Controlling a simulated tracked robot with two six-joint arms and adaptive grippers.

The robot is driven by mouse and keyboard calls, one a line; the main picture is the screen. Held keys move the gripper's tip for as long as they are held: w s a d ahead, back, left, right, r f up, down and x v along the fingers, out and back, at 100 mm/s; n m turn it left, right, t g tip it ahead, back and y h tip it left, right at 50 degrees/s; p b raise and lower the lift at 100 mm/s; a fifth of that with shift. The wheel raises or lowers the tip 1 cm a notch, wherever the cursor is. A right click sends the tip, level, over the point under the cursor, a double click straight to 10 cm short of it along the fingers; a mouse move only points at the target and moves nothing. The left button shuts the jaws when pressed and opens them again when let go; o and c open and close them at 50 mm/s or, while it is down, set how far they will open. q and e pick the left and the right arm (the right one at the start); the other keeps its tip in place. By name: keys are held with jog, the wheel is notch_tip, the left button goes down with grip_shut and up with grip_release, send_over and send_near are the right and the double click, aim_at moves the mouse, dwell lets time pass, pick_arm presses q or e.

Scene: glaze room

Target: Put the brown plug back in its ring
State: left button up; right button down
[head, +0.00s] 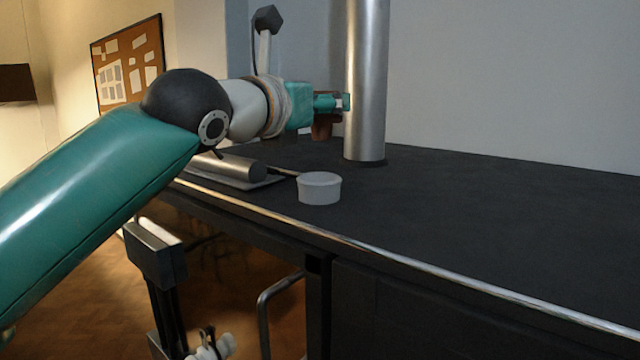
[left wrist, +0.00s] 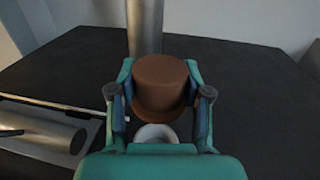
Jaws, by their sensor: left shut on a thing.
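The brown plug (left wrist: 161,82) is between the fingers of my left gripper (left wrist: 159,92), which is shut on it. It looks upright, with a wider lower edge. In the head view the plug (head: 322,130) shows partly below my left gripper (head: 343,102), held above the dark worktop. A small pale round piece (head: 319,188) stands on the worktop nearer the front edge. A pale curved rim (left wrist: 157,131) shows below the plug in the left wrist view, partly hidden. I cannot tell if this is the ring. My right gripper is not in view.
A thick metal column (head: 365,80) rises from the dark worktop (head: 480,220) close beyond the left gripper. A grey cylinder (head: 230,166) lies on a flat plate at the left. The worktop's right side is clear.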

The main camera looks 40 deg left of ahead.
pick_arm(q)
notch_tip(320, 180, down, 8)
jog(key=b, duration=0.3)
jog(key=shift+s+f, duration=0.1)
jog(key=shift+s, duration=0.05)
jog(key=o, duration=1.2)
jog(key=shift+c, duration=0.2)
